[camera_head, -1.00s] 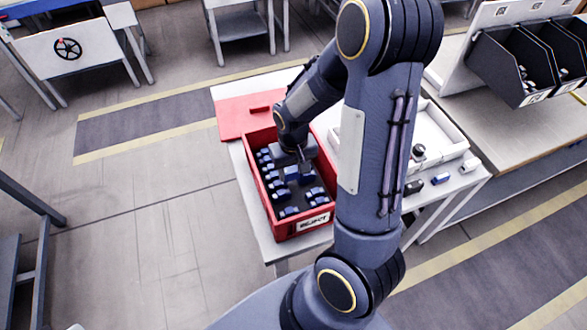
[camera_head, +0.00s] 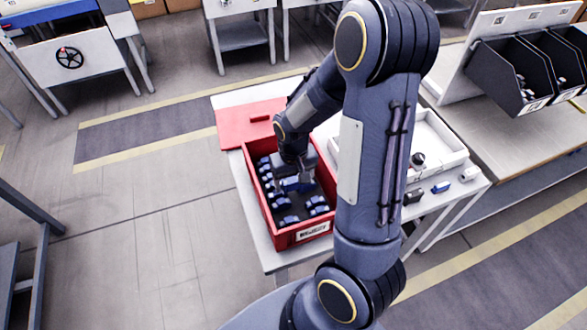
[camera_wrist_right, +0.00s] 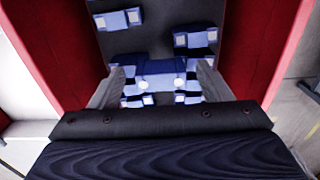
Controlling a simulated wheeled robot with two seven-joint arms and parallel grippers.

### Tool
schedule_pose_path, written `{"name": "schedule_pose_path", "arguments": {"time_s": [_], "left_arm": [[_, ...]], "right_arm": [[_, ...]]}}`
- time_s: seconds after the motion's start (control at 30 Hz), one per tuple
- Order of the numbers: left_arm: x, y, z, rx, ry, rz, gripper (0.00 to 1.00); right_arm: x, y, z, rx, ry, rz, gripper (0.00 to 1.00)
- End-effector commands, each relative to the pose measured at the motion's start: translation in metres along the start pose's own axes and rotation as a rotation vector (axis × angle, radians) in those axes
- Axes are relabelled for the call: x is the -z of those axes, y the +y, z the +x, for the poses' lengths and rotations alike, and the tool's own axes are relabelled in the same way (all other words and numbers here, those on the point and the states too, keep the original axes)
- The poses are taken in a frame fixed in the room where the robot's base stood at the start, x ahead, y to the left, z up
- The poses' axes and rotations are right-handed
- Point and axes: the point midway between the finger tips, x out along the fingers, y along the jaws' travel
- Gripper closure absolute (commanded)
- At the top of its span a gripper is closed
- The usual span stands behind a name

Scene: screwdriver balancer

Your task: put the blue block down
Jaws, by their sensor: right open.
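My right gripper (camera_head: 295,181) is down inside the red box (camera_head: 258,206), which has a label on its front. In the right wrist view its two fingers (camera_wrist_right: 157,82) stand apart, one on each side of a blue block (camera_wrist_right: 160,67). The gap between fingers and block is too small to judge. The same blue block (camera_head: 291,185) shows under the gripper in the head view, among other blue parts. Whether it rests on the box floor or on other parts is hidden. My left gripper is not in view.
Several blue parts (camera_head: 282,203) lie on the dark box floor, with bare floor between them. A red lid-like panel (camera_head: 246,122) lies behind the box. A white tray (camera_head: 440,138) and small parts (camera_head: 441,187) are on the table, right of my arm.

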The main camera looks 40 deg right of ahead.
Motion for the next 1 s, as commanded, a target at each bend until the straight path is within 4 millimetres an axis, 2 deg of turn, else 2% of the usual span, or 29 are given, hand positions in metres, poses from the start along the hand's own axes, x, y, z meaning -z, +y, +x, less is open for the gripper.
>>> {"name": "schedule_pose_path", "arguments": {"time_s": [0.5,0.73,0.87,1.0], "left_arm": [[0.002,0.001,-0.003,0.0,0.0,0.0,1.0],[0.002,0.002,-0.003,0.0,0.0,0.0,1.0],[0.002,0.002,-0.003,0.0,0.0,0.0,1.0],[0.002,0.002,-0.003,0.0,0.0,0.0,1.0]], "right_arm": [[0.001,-0.001,-0.1,0.002,0.006,0.0,0.28],[-0.002,-0.001,-0.122,0.012,0.007,-0.001,0.28],[-0.024,-0.009,-0.141,0.1,0.05,-0.012,0.28],[-0.07,-0.026,-0.169,0.255,0.156,-0.049,0.28]]}}
